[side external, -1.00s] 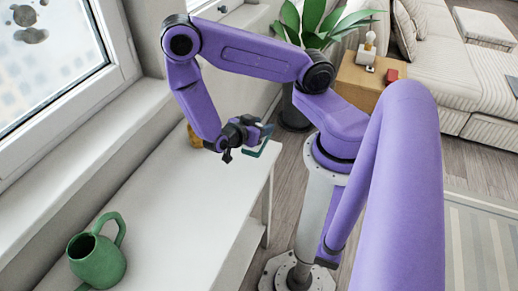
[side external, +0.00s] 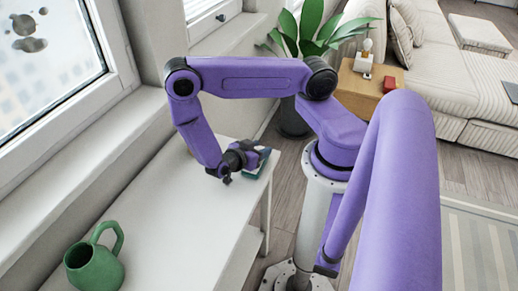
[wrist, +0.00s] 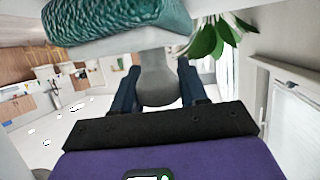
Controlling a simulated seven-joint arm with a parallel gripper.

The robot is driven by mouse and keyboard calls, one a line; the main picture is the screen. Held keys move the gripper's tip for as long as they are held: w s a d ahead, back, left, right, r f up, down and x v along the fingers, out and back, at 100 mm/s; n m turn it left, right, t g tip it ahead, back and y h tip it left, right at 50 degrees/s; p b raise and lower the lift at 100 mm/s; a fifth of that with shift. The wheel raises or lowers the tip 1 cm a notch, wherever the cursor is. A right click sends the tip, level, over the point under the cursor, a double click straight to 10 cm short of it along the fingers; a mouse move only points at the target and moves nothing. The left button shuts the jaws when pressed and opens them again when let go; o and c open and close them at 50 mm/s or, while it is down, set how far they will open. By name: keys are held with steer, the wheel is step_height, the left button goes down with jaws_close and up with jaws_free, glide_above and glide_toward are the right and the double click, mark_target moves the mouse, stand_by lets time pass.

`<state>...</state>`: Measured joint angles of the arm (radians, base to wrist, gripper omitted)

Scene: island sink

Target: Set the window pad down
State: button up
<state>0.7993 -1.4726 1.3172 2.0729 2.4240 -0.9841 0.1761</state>
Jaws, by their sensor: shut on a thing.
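My gripper (side external: 246,160) is low over the far right part of the white table (side external: 165,215). It is shut on the grey handle (wrist: 156,88) of the window pad, with one finger on each side in the wrist view. The window pad (side external: 262,160) shows small and dark teal beside the gripper, at the table's right edge. In the wrist view its teal, rough-textured face (wrist: 115,18) shows beyond the fingers. I cannot tell whether the pad touches the table. The gripper hides part of it in the side view.
A green jug (side external: 95,265) stands at the table's near left. The window (side external: 45,65) with dark spots on its glass and its sill (side external: 95,155) run along the left. A leafy plant (side external: 310,35) stands behind the table. The table's middle is clear.

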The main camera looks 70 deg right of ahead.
steer(key=shift+f, duration=0.15)
steer(key=o, duration=1.1)
